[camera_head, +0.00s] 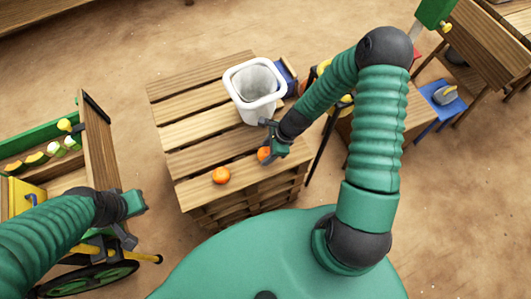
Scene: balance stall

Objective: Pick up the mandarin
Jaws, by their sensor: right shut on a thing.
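My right gripper (269,146) is over the slatted wooden pallet table (193,150), shut on an orange mandarin (263,154). The gripper partly covers this mandarin, and I cannot tell whether it touches the slats. A second mandarin (221,175) lies on the pallet near its front edge, to the left of the held one and apart from it. My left gripper (136,220) is at the lower left, away from the pallet, with its fingers apart and nothing between them.
A white bin (238,78) stands on the pallet behind the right gripper. At left is a wheeled cart with a wooden panel (98,140) and yellow and green produce. At right is a wooden table (405,118), partly behind my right arm, and a blue stool (442,97).

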